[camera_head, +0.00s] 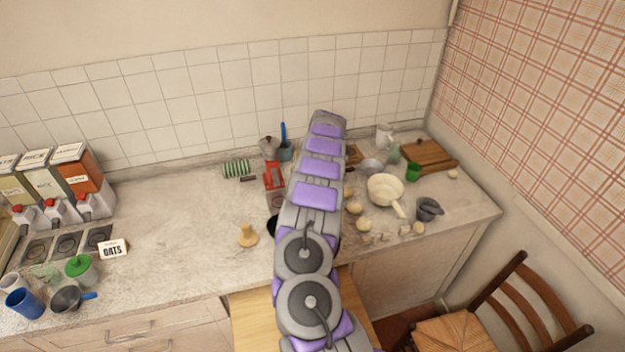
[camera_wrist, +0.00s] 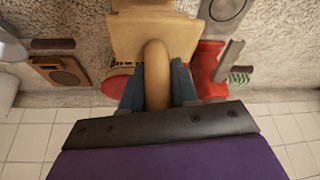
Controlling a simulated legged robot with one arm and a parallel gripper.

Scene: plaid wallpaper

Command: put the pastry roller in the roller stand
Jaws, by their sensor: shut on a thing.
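In the wrist view my gripper (camera_wrist: 157,92) is shut on the rounded tan wooden handle of what looks like the pastry roller (camera_wrist: 156,60). Its blue-grey fingers press on both sides of the handle. A broad pale wooden piece (camera_wrist: 130,35) lies just beyond the handle. I cannot tell whether it is the roller's head or part of the roller stand. In the head view my arm hides the gripper and the held roller. I cannot pick out the roller stand for certain in either view.
A red object (camera_wrist: 206,62) and a green-striped item (camera_wrist: 238,79) are close to the right of the fingers. A wooden box (camera_wrist: 62,70) is to the left. In the head view, a cream pan (camera_head: 384,188) stands right of my arm. Worktop (camera_head: 175,240) left of it is mostly clear.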

